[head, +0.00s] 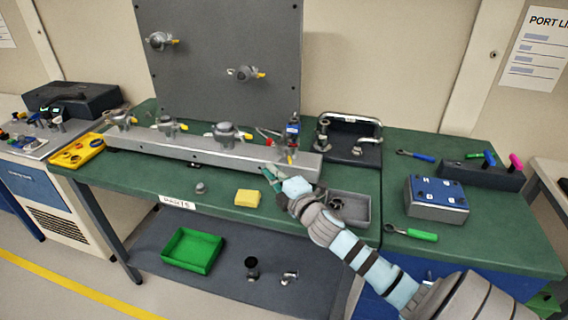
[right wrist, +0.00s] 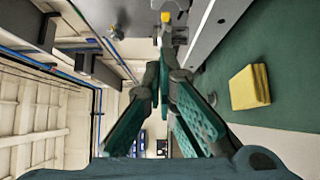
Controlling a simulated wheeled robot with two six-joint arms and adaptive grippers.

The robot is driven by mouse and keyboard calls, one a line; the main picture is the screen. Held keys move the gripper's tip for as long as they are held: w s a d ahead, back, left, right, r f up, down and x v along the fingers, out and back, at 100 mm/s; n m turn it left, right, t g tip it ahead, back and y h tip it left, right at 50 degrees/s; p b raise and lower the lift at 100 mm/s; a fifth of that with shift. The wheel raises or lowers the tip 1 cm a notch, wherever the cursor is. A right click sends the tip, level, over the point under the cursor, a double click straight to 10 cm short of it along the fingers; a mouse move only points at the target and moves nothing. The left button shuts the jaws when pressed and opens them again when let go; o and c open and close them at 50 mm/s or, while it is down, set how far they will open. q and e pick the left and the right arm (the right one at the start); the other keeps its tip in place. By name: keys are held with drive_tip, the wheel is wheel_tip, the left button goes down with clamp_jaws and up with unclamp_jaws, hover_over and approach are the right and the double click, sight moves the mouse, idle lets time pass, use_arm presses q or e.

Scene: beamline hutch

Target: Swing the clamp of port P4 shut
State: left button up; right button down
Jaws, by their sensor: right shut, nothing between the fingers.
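A long grey manifold bar (head: 200,146) lies across the green bench and carries a row of ports with metal clamps and yellow-tipped levers. Clamped ports show at the left end (head: 118,118), the middle left (head: 167,125) and the middle (head: 227,133). Port labels are too small to read, so I cannot tell which is P4. My right gripper (head: 268,172) is shut and empty, just in front of the bar's right part. In the right wrist view its fingers (right wrist: 165,75) point toward a yellow lever tip (right wrist: 166,17), apart from it. My left gripper is not in view.
An upright grey panel (head: 215,45) behind holds two more ports. A blue-labelled fitting (head: 293,130) stands at the bar's right end. A yellow sponge (head: 247,198) lies in front, a grey tray (head: 357,207) beside my right arm. A blue-topped box (head: 437,195) stands right.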

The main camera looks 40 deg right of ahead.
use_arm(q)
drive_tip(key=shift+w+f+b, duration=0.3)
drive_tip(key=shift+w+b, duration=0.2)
use_arm(e)
drive_tip(key=d, duration=0.4)
drive_tip(key=shift+w+f, duration=0.1)
drive_tip(key=shift+w, duration=0.05)
drive_tip(key=shift+w, duration=0.15)
